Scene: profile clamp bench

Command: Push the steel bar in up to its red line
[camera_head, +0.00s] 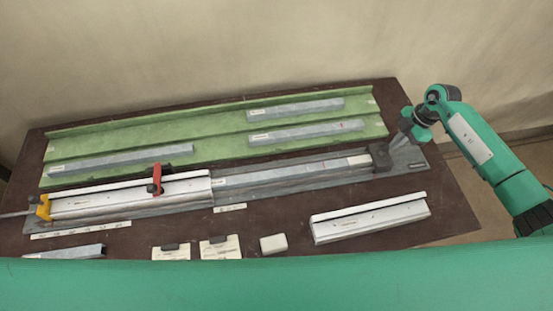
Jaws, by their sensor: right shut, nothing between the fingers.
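The steel bar (285,173) lies lengthwise in the long grey fixture (170,208). Its left part runs up to the white clamp profile (100,199), and how far it reaches inside is hidden. A small red mark, seemingly its red line, shows near the bar's right end, well to the right of the profile. A red clamp (156,180) stands on the profile and a yellow one (43,208) at its left end. My right gripper (397,143) is shut and empty, beside the dark block (380,158) at the fixture's right end; contact is unclear. My left gripper is out of view.
A green tray (215,120) behind the fixture holds several grey bars (295,109). In front lie a white profile (370,219), a small white block (273,243), two cards (220,248) and a short grey piece (65,252). The brown table (445,205) is bare at the right.

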